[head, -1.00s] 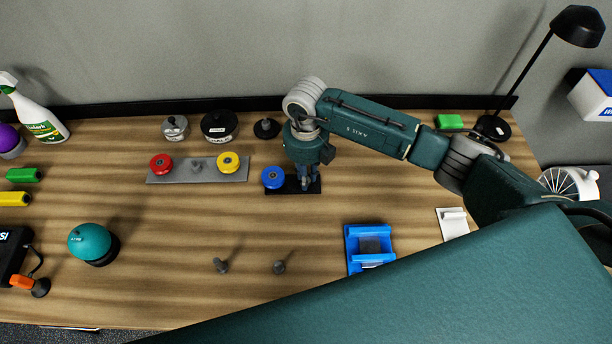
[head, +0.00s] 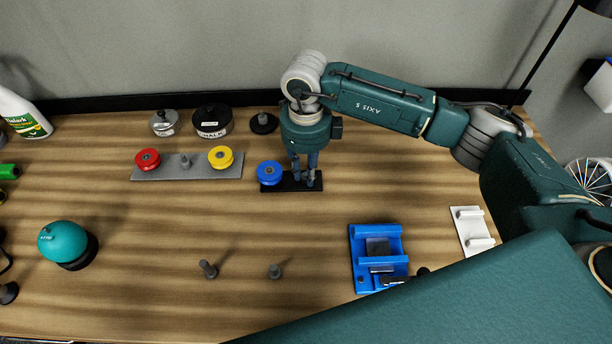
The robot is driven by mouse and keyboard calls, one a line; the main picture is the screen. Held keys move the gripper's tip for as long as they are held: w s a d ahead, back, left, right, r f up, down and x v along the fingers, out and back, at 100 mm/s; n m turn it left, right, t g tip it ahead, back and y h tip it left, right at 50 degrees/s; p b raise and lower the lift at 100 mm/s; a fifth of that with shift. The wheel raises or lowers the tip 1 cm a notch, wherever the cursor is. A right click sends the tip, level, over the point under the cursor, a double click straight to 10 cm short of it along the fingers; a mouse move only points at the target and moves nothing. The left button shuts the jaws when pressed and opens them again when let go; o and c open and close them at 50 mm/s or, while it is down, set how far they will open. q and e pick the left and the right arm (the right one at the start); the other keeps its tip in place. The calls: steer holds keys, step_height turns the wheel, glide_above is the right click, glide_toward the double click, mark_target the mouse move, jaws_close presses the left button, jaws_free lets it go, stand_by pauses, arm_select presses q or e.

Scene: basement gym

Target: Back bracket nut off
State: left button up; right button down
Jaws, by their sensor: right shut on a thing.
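A black bracket plate (head: 285,186) lies on the bench near the back, with a blue knob (head: 269,172) on its left part. My right gripper (head: 308,180) points down at the plate's right end, its fingers shut on a small nut there. The fingers hide most of the nut, and I cannot tell whether it is still on its stud. A grey bracket plate (head: 205,172) lies to the left, with a red knob (head: 147,160), a yellow knob (head: 220,157) and a grey bolt head (head: 185,162) between them. My left gripper is not in view.
Two grey bolts (head: 208,270) (head: 275,272) stand on the open front bench. A blue holder (head: 378,258) and a white holder (head: 472,230) are at the right. Round containers (head: 211,121) stand behind the brackets. A teal dome (head: 62,242) is at the left.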

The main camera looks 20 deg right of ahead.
steer(key=shift+w+r+n, duration=0.1)
steer(key=shift+n, duration=0.3)
steer(key=c, duration=1.6)
jaws_free()
step_height(320, 180, up, 12)
